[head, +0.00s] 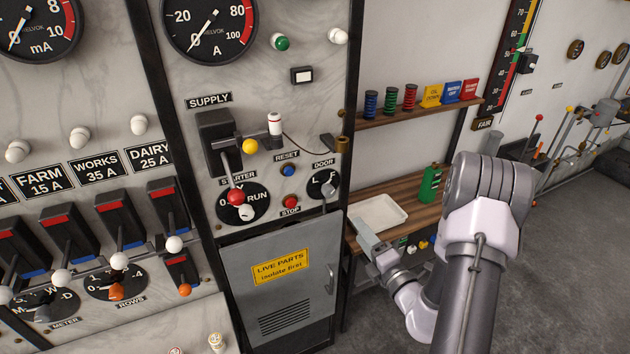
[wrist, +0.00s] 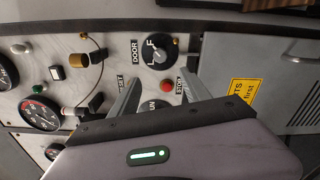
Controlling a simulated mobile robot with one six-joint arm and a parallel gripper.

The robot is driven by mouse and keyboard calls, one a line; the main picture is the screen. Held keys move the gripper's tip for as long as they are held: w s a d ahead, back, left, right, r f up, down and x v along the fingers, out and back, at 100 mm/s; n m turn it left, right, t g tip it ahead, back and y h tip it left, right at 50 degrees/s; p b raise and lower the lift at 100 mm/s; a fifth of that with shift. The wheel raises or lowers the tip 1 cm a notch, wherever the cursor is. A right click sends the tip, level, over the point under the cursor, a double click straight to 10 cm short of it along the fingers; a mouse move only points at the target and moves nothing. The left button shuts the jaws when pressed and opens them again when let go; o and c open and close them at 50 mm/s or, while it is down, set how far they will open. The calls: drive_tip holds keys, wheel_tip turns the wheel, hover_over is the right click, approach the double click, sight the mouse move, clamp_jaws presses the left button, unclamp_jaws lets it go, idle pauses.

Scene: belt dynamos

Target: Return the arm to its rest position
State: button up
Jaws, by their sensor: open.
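My arm (head: 480,230) rises from the bottom right of the head view, bends at a large grey joint and folds back down to the wrist. My gripper (head: 362,228) is in front of the wooden bench, right of the grey cabinet door. In the wrist view my gripper (wrist: 156,84) is open, with nothing between its two fingers. The panel lies beyond them, with the red stop button (wrist: 167,86) and the black door knob (wrist: 160,53) in sight. Whether the gripper touches the bench or tray cannot be told.
A white tray (head: 380,214) and a green bottle (head: 430,184) stand on the bench. A shelf (head: 415,114) with coloured spools and cards is above. The cabinet door (head: 283,310) with a yellow sign is shut. Switch levers jut from the left panels. Grey floor (head: 580,260) is clear at right.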

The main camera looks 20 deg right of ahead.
drive_tip(key=s+a+r+n+g+y+b, duration=0.2)
drive_tip(key=a+n+g+y+b, duration=0.3)
drive_tip(key=a+n, duration=0.55)
drive_tip(key=s+a+r+n+g+y+b, duration=0.1)
drive_tip(key=a+r+n+g+y+b, duration=0.15)
drive_tip(key=a+n+y+b, duration=0.75)
drive_tip(key=s+a+f+n+g+h+b, duration=0.1)
drive_tip(key=s+a+f+n+g+h, duration=0.25)
drive_tip(key=s+a+n, duration=0.3)
drive_tip(key=s+a+f+n+g+h+b, duration=0.1)
drive_tip(key=s+a+f+n+g+h, duration=0.1)
drive_tip(key=s+a+f+n+g, duration=0.35)
drive_tip(key=s+d+f+n+t+h+b, duration=0.1)
drive_tip(key=s+d+n+t+h+b, duration=0.3)
drive_tip(key=n, duration=1)
drive_tip(key=s+d+h+b, duration=0.3)
drive_tip(key=d+h, duration=0.1)
drive_tip(key=shift+d+f, duration=0.3)
drive_tip(key=shift+f, duration=0.1)
